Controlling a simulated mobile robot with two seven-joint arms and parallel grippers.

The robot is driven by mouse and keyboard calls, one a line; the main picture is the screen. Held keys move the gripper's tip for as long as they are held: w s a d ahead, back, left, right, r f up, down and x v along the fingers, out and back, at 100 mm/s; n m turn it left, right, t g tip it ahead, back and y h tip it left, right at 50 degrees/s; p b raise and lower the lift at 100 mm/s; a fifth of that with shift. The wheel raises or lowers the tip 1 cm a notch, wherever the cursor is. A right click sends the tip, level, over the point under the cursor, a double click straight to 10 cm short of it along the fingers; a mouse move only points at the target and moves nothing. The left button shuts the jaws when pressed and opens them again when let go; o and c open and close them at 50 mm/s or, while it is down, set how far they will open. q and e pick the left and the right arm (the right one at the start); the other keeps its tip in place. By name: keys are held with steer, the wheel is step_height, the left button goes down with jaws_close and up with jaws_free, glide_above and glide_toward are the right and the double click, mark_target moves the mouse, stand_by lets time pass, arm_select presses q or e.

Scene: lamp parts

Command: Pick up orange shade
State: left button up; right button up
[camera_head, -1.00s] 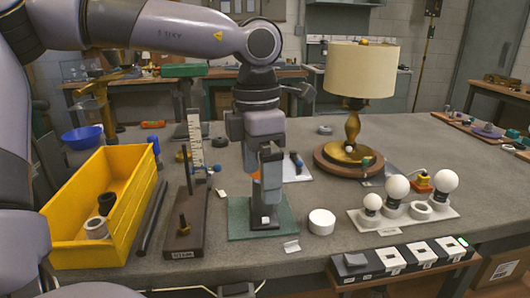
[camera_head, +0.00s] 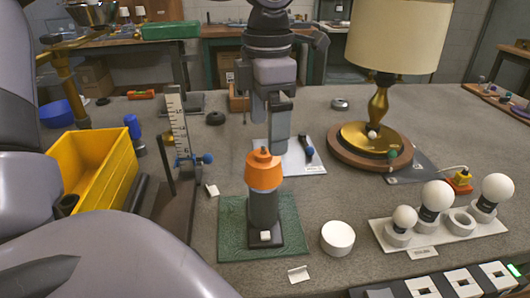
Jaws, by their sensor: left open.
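The orange shade (camera_head: 264,170) sits upright on top of a dark grey cylindrical stand (camera_head: 263,208) on a green mat (camera_head: 289,232). My left gripper (camera_head: 266,128) points downward behind and above the shade in the camera_head view. Its fingers are open, with one to the left and one to the right, and nothing shows between them. I cannot tell the exact gap between the fingers and the shade. My right gripper does not show.
A gold lamp (camera_head: 397,40) with a cream shade stands at the back right. White bulbs (camera_head: 436,197) stand on a tray at the right. A white cylinder (camera_head: 338,236) sits right of the mat. A yellow bin (camera_head: 93,165) and a ruler stand (camera_head: 181,130) are at the left.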

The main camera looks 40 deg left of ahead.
mark_target(266, 152)
arm_select(q)
steer(key=f, duration=0.7)
steer(key=shift+s+d, duration=0.15)
steer(key=shift+s, duration=0.15)
steer(key=c, duration=1.1)
steer(key=shift+c, duration=0.2)
